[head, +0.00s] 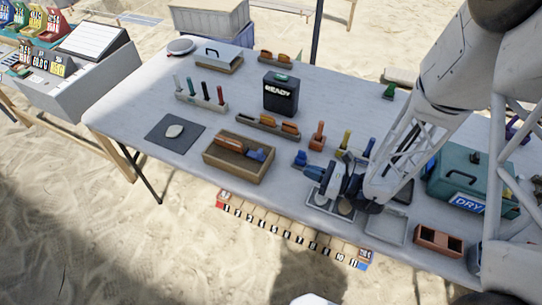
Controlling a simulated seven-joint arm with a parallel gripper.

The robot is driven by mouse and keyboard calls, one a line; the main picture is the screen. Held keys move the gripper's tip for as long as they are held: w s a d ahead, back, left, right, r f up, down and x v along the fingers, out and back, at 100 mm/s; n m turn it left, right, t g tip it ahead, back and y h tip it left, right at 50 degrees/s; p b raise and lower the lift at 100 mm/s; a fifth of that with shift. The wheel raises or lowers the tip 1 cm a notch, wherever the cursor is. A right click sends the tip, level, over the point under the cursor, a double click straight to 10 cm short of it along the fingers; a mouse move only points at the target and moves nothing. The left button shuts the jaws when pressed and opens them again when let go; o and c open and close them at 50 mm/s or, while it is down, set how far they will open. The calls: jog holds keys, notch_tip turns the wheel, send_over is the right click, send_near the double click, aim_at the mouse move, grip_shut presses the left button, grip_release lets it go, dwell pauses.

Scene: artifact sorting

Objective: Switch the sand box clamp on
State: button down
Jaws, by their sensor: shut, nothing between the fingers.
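A wooden box (213,160) with a brown, sand-like filling stands near the front edge of the table. An orange piece (232,145) and a blue piece (256,155) sit in or on it. I take these to be its clamp parts, but they are too small to show whether the clamp is on or off.
A dark mat (163,143) with a pale stone (174,131) lies left of the box. A long wooden rack (262,127) and a black READY box (281,99) stand behind. Upright coloured tools (318,137) stand near my gripper. A teal DRY box (446,178) is at right.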

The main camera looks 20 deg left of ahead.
aim_at(262, 153)
jog(key=shift+a, duration=0.1)
jog(key=shift+a, duration=6.9)
jog(key=shift+a, duration=1.15)
jog(key=shift+a+r, duration=0.1)
jog(key=shift+d, duration=7.45)
